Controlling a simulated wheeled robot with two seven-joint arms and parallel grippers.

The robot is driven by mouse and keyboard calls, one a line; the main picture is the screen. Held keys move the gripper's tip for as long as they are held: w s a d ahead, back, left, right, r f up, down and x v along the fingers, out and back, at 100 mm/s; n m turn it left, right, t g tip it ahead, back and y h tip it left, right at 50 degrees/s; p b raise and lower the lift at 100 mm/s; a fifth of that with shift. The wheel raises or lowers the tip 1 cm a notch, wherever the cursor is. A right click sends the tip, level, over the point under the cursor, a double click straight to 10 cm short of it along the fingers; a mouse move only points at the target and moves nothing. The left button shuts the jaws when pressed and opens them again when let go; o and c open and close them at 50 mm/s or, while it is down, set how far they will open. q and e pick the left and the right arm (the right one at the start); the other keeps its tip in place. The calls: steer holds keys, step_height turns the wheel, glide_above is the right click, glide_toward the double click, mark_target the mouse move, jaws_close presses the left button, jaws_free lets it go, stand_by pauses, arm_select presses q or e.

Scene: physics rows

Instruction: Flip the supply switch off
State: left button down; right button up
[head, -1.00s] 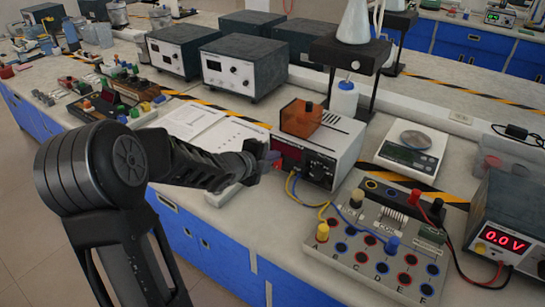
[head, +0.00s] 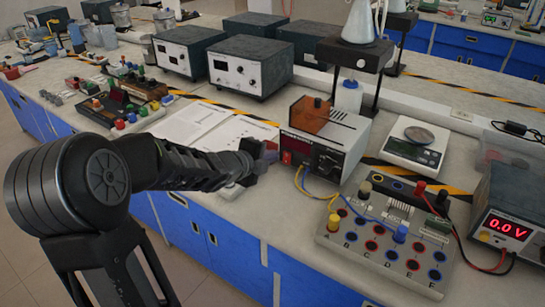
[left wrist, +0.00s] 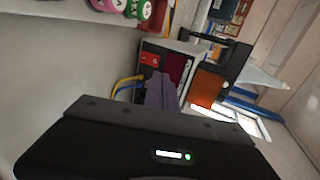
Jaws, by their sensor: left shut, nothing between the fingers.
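The supply (head: 352,139) is a white box with a black front panel, a dark red display and an orange block on top. Its red switch (head: 286,158) is at the lower left of the front; the switch also shows in the left wrist view (left wrist: 149,58). I cannot tell its position. My left gripper (head: 269,151) is shut and empty, just left of the supply's front, its tips close to the switch. In the left wrist view its fingers (left wrist: 161,92) point at the supply front, just below the switch in the picture. My right gripper is not in view.
Yellow and blue leads run from the supply to a terminal board (head: 345,262) in front. A meter (head: 508,215) at the right reads 0.0 V. A scale (head: 414,145) stands behind the board. Open papers (head: 190,122) lie left of the supply.

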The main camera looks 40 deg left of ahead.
arm_select(q)
steer(key=r+p+v, duration=0.1)
steer(key=p+v, duration=0.1)
steer(key=v, duration=0.5)
steer(key=shift+w+r, duration=0.2)
steer(key=shift+w, duration=0.15)
